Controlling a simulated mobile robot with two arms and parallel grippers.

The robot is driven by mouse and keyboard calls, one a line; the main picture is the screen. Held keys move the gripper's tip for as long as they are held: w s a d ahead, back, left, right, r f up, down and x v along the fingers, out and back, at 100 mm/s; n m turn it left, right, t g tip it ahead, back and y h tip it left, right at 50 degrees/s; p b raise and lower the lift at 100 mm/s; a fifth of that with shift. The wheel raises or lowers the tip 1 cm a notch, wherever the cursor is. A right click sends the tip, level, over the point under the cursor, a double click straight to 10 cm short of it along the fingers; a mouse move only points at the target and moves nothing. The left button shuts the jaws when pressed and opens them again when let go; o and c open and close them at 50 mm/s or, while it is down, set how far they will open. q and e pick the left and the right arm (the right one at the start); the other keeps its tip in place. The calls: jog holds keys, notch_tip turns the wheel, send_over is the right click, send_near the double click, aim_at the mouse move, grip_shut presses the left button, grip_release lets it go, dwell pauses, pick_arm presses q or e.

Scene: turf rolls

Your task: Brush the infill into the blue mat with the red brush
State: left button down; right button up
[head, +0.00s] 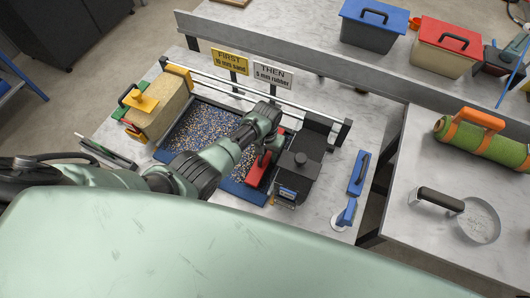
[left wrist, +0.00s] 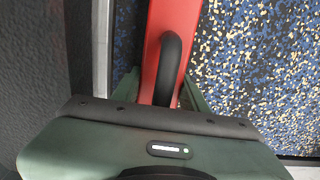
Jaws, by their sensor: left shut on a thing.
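The blue mat (head: 240,191) lies on the grey table, with sand-coloured and blue infill specks (head: 203,129) scattered over its face. My left gripper (head: 264,160) is at the mat's right end, shut on the red brush (head: 258,172). In the left wrist view the red brush (left wrist: 159,48) has a black loop handle (left wrist: 172,62), and the gripper's fingers are around it, largely hidden by the gripper body. The speckled mat (left wrist: 262,70) shows right of the brush. The brush's bristles are hidden. My right gripper is not in view.
A dark box (head: 303,172) with a knob stands close right of the brush. A tan block (head: 160,112) stands left of the mat. A rail with FIRST (head: 231,61) and THEN (head: 273,75) signs runs behind. A blue-handled tool (head: 359,172) lies at right.

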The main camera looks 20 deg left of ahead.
pick_arm(q)
jog(key=shift+w+a, duration=0.15)
jog(key=shift+a, duration=1.5)
jog(key=shift+w+a, duration=0.15)
jog(key=shift+a, duration=1.45)
jog(key=shift+s+d, duration=0.15)
jog(key=shift+d, duration=1.5)
jog(key=shift+s+d, duration=0.1)
jog(key=shift+d, duration=1.55)
jog(key=shift+r, duration=0.1)
jog(key=shift+r, duration=3.45)
